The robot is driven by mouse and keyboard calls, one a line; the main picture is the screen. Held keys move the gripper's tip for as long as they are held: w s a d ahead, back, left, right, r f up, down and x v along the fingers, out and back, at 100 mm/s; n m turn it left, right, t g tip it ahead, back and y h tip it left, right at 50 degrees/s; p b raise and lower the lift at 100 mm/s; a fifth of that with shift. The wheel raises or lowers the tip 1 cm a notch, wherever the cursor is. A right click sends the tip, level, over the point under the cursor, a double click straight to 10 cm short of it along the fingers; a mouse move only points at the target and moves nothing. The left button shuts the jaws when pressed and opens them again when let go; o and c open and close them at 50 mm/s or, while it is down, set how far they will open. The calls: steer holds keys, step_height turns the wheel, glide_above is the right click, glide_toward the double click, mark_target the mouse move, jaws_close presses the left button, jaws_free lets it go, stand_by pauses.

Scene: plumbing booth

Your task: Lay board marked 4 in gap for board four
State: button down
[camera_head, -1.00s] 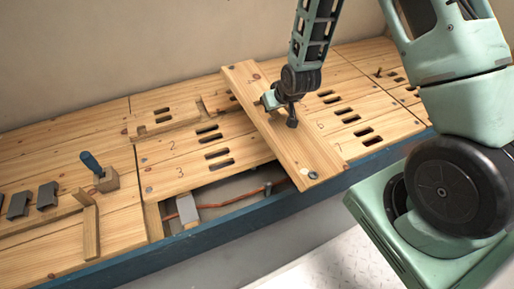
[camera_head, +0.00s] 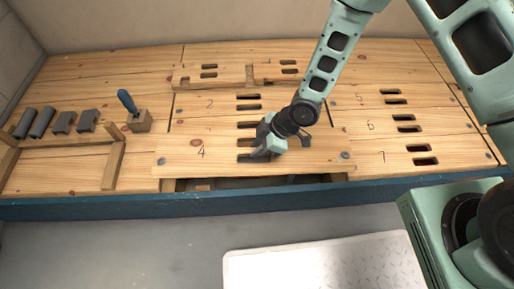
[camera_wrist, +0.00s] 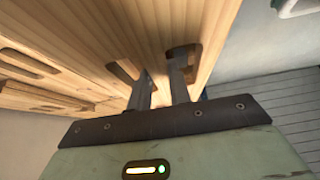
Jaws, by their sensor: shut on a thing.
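The board marked 4 (camera_head: 222,166) is a pale wooden plank with hand slots, a dark spot near its right end. My gripper (camera_head: 259,152) is shut on it at the slots near its middle. In the wrist view, the fingers (camera_wrist: 160,82) reach into the slots of the board (camera_wrist: 195,28). The board lies nearly parallel to the bench front, over the gap (camera_head: 252,184), whose dark front strip shows below the board's near edge. It covers part of the board marked 3. I cannot tell how high it is above the gap.
Boards marked 5, 6 and 7 (camera_head: 380,127) lie to the right. The board marked 2 (camera_head: 205,108) lies behind. A blue-handled tool in a wooden block (camera_head: 138,122), several grey pieces (camera_head: 63,121) and a wooden frame (camera_head: 113,165) are on the left. A blue rail (camera_head: 260,199) edges the front.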

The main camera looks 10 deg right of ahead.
steer(key=shift+s+a+f, duration=0.2)
steer(key=shift+a, duration=0.05)
step_height(320, 180, down, 5)
steer(key=b, duration=0.4)
steer(key=shift+b, duration=0.35)
steer(key=shift+p, duration=0.4)
steer(key=shift+f+b, duration=0.8)
steer(key=shift+f, duration=1)
stand_by(1.3)
steer(key=c, duration=1.2)
jaws_free()
steer(key=shift+d, duration=0.1)
